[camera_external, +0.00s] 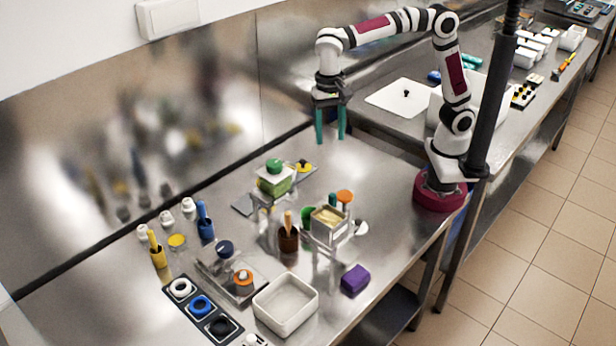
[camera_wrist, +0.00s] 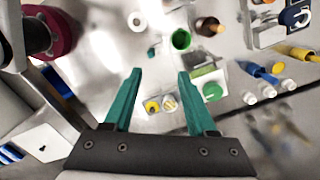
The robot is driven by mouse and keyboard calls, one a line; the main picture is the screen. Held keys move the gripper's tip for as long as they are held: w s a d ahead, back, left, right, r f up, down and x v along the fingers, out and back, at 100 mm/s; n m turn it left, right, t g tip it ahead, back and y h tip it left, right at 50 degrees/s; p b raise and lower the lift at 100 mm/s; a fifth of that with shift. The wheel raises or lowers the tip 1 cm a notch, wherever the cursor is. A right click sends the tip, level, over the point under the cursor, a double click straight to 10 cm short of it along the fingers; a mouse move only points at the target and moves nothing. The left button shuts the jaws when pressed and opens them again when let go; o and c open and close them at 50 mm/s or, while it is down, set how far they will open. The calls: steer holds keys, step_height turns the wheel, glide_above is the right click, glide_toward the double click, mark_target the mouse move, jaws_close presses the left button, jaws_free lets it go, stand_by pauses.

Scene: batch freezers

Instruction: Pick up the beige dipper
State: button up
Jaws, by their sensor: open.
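The beige dipper (camera_external: 288,220) stands upright in a brown cup (camera_external: 289,240) near the middle of the counter, with its handle sticking up. It also shows in the wrist view as a tan handle (camera_wrist: 219,28) at the brown cup (camera_wrist: 206,26), near the top edge. Its lower part is hidden in the cup. My gripper (camera_external: 330,140) hangs fingers down near the back of the counter, apart from the dipper and empty. Its teal fingers also show spread in the wrist view (camera_wrist: 160,78).
Near the cup stand a green-lidded box (camera_external: 273,180), a green cup (camera_external: 307,215) and a raised beige container (camera_external: 330,220). A blue dipper (camera_external: 204,216) and yellow dipper (camera_external: 155,244) stand at left. A white bin (camera_external: 286,304) and purple block (camera_external: 355,279) are in front.

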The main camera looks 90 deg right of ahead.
steer(key=w+a+f+m, duration=0.2)
steer(key=w+a+m, duration=0.15)
steer(key=w, duration=0.25)
steer(key=m, duration=0.3)
glide_above(288, 228)
steer(key=d, duration=0.1)
step_height(288, 228, down, 4)
steer(key=shift+h, duration=0.4)
step_height(288, 228, down, 16)
steer(key=shift+r, duration=0.1)
jaws_close()
